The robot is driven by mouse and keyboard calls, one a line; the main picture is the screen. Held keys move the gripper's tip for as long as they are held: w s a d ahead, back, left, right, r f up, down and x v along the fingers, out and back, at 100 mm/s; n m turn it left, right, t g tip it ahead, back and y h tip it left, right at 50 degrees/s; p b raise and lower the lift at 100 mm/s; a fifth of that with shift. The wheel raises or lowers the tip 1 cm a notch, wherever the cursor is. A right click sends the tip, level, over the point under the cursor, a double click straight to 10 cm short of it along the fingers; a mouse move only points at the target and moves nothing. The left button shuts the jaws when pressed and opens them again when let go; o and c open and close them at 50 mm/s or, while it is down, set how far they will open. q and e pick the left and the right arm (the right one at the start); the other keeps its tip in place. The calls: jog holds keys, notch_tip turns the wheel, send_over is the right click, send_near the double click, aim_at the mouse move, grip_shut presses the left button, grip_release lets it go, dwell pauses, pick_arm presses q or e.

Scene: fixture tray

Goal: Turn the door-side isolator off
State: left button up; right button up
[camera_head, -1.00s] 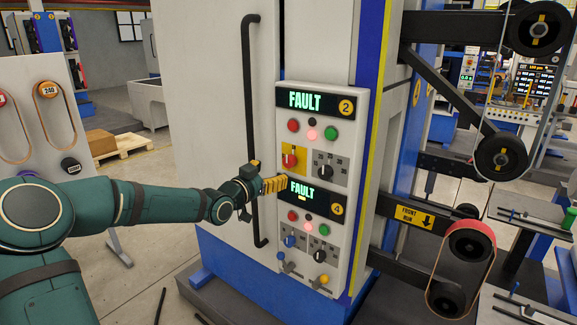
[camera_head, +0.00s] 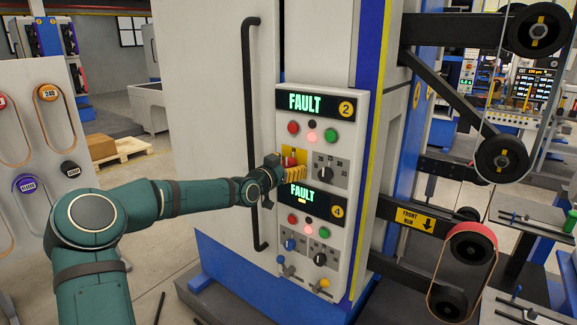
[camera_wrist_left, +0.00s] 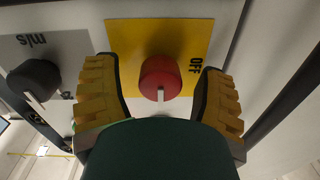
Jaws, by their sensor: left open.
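The door-side isolator is a red round knob (camera_wrist_left: 160,77) on a yellow plate (camera_wrist_left: 122,40) in the left wrist view. Its white pointer mark faces down in that picture, while the printed OFF label (camera_wrist_left: 195,66) is to its right. In the head view a bit of the red knob (camera_head: 291,161) shows on the upper panel numbered 2, mostly hidden by my gripper. My left gripper (camera_wrist_left: 160,82) is open, with one ridged yellow finger on each side of the knob and gaps to it. My right gripper is not in view.
Beside the isolator is a black selector knob (camera_wrist_left: 36,78). A lower panel numbered 4 (camera_head: 321,207) sits below, with buttons and blue and black knobs. A black vertical door handle (camera_head: 250,130) stands left of the panels, near my left wrist. Both displays read FAULT (camera_head: 305,102).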

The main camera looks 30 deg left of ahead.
pick_arm(q)
grip_shut()
jog(key=n, duration=0.4)
jog(key=shift+p, duration=0.4)
jog(key=n, duration=0.7)
jog(key=n+b, duration=0.1)
jog(key=n, duration=0.2)
jog(key=shift+n, duration=0.3)
jog(key=shift+r+n+h+b, duration=0.1)
jog(key=shift+n+h+b, duration=0.2)
jog(key=shift+n+b, duration=0.8)
jog(key=shift+n+p, duration=0.35)
jog(key=shift+n, duration=0.25)
